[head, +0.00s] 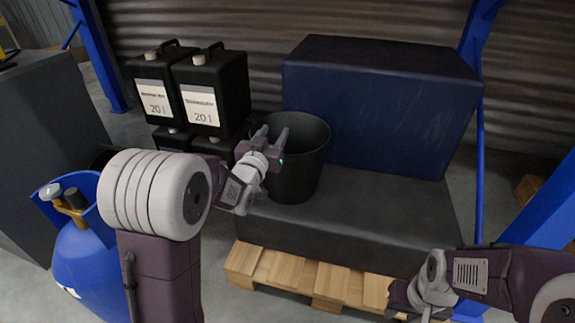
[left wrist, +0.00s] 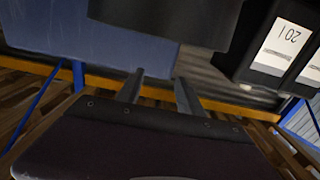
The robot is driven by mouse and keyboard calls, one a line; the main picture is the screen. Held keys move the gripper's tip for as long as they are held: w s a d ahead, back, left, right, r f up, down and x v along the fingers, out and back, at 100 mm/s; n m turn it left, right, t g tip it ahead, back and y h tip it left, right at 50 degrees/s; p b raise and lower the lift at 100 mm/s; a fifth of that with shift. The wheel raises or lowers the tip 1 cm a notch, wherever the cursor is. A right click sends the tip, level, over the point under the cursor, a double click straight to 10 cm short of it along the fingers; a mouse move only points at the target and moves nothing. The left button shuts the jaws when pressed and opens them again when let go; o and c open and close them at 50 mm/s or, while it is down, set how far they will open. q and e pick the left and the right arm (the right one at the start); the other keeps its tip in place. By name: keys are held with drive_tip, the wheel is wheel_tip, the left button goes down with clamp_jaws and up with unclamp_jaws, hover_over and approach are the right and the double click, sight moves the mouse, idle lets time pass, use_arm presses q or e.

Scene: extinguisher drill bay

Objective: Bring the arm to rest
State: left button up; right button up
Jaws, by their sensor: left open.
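My left arm comes in from the left in the head view, with its left gripper (head: 272,138) raised in front of the black bucket (head: 305,165). Its two fingers are apart with nothing between them. They overlap the bucket's left side in the picture; I cannot tell whether they touch it. The left gripper (left wrist: 160,92) also shows in the left wrist view, with its fingers spread and empty. My right arm comes in at the lower right of the head view, and its right gripper (head: 412,298) is low by the pallet's right end; its fingers are not clear.
Black 20 l canisters (head: 211,92) stand stacked left of the bucket. A dark blue block (head: 380,105) stands behind, on a dark slab (head: 370,215) over a wooden pallet (head: 290,272). A blue gas cylinder (head: 82,262) is at the lower left. Blue posts (head: 548,205) stand at the right.

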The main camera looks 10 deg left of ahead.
use_arm(q)
wheel_tip(320, 180, up, 9)
drive_tip(key=s+d+p, duration=0.2)
drive_tip(key=p, duration=0.7)
drive_tip(key=s+f+g+p, duration=0.2)
drive_tip(key=s+f+g, duration=0.7)
drive_tip(key=s, duration=0.5)
drive_tip(key=s+f+g+p, duration=0.2)
drive_tip(key=s+f+g, duration=0.7)
drive_tip(key=s, duration=0.4)
wheel_tip(320, 180, up, 37)
drive_tip(key=t+p, duration=0.1)
drive_tip(key=p, duration=3.7)
drive_tip(key=shift+s+d+n, duration=0.25)
drive_tip(key=shift+s+n, duration=0.05)
